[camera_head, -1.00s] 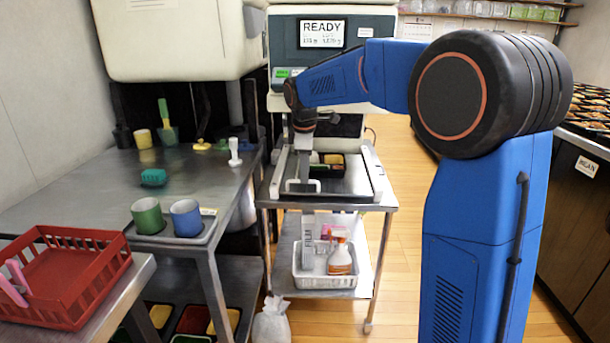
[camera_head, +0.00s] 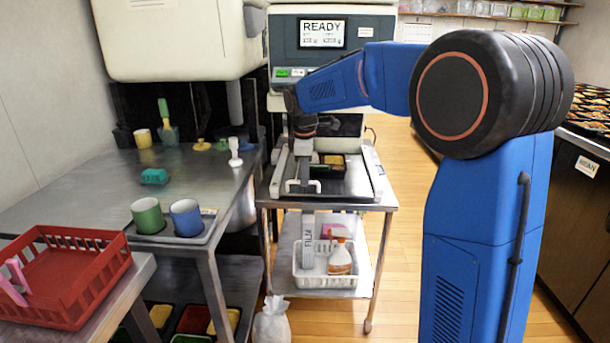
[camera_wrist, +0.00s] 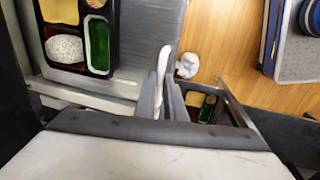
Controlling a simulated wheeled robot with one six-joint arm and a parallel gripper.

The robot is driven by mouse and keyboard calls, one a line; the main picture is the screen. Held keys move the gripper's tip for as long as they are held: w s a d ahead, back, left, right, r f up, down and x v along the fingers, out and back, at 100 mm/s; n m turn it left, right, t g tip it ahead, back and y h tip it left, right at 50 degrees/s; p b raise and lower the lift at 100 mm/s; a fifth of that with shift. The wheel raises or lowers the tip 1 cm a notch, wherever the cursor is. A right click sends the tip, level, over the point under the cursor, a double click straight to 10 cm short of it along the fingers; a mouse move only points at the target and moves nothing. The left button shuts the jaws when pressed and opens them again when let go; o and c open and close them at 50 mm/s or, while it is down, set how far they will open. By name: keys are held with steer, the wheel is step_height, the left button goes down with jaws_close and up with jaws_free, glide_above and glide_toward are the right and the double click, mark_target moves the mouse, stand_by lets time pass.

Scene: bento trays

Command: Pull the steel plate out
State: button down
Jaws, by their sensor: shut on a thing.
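The steel plate (camera_head: 357,183) lies flat on top of the wheeled cart, in front of the machine with the READY screen. It also shows in the wrist view (camera_wrist: 152,28). A black bento tray (camera_head: 346,171) with filled compartments rests on it; in the wrist view the tray (camera_wrist: 112,42) shows yellow, white and green contents. A white handle (camera_head: 317,184) is at the plate's front edge. My gripper (camera_wrist: 164,92) is shut on this handle (camera_wrist: 163,60), its fingers on both sides. In the head view my gripper (camera_head: 305,178) hides part of the plate and handle.
The cart's lower shelf holds a white basket (camera_head: 315,280) with a spray bottle (camera_head: 340,258) and a FILM box (camera_head: 308,245). A steel table (camera_head: 90,190) with green and blue cups stands left. A white bag (camera_head: 271,322) sits on the floor. Floor right of the cart is clear.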

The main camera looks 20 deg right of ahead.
steer(key=s+a, duration=0.3)
steer(key=s, duration=0.8)
steer(key=s+a, duration=0.4)
steer(key=s, duration=0.8)
steer(key=shift+a, duration=0.25)
steer(key=c, duration=1.8)
jaws_free()
steer(key=s+r, duration=0.1)
steer(key=r, duration=0.4)
steer(key=s+r, duration=0.1)
steer(key=r, duration=0.5)
steer(key=s+a+r, duration=0.1)
steer(key=r, duration=0.5)
steer(key=shift+s, duration=0.15)
steer(key=s+d+f+m+t, duration=0.1)
steer(key=s+d+f+m, duration=0.3)
steer(key=f, duration=0.3)
steer(key=s+d+f+m+t, duration=0.1)
steer(key=s+d+f+m, duration=0.4)
steer(key=f, duration=0.3)
steer(key=s+d+f+m, duration=0.5)
steer(key=s+d+f, duration=0.1)
steer(key=f, duration=0.1)
steer(key=shift+s+d+f+t+y, duration=0.25)
steer(key=shift+s+d+t+y, duration=0.05)
steer(key=shift+s+d+t, duration=0.1)
